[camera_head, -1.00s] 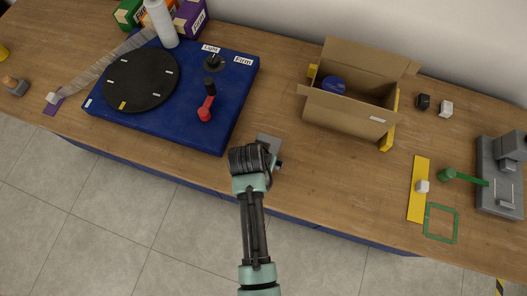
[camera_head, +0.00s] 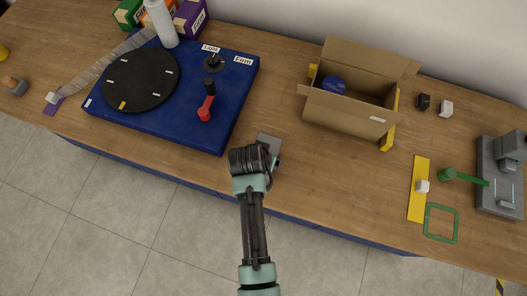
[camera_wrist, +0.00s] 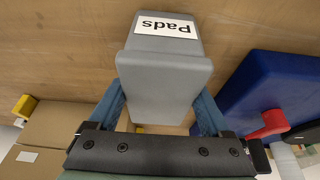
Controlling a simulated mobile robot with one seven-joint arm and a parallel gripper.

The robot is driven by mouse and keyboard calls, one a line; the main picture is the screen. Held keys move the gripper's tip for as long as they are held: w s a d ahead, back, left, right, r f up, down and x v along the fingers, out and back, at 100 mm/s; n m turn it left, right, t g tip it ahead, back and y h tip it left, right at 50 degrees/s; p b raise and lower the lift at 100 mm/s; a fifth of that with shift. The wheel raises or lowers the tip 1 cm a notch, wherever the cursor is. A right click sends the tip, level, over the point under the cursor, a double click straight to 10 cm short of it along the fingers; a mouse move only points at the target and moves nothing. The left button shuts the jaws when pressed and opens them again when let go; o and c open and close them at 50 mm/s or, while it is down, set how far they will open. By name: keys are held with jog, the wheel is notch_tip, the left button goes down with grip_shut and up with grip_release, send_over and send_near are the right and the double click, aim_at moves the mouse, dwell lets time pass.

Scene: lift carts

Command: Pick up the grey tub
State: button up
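The grey tub (camera_wrist: 165,75) fills the upper middle of the wrist view, with a white "Pads" label that reads upside down. In the head view a grey patch of it (camera_head: 268,142) shows on the wooden table, just beyond my wrist. My gripper (camera_wrist: 160,105) has one blue finger along each side of the tub, with no clear gap between fingers and tub. The fingertips are hidden behind the tub's wider part. The tub appears to be still at table level. In the head view my arm hides most of the gripper.
A blue turntable base (camera_head: 225,122) with a red-handled lever (camera_head: 206,108) stands close left of the tub. An open cardboard box (camera_head: 340,112) stands to the right, behind. A yellow strip (camera_head: 418,190) and grey fixture (camera_head: 500,190) lie farther right. The table between is clear.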

jog(key=c, duration=0.9)
jog(key=shift+c, duration=0.2)
jog(key=shift+r, duration=0.15)
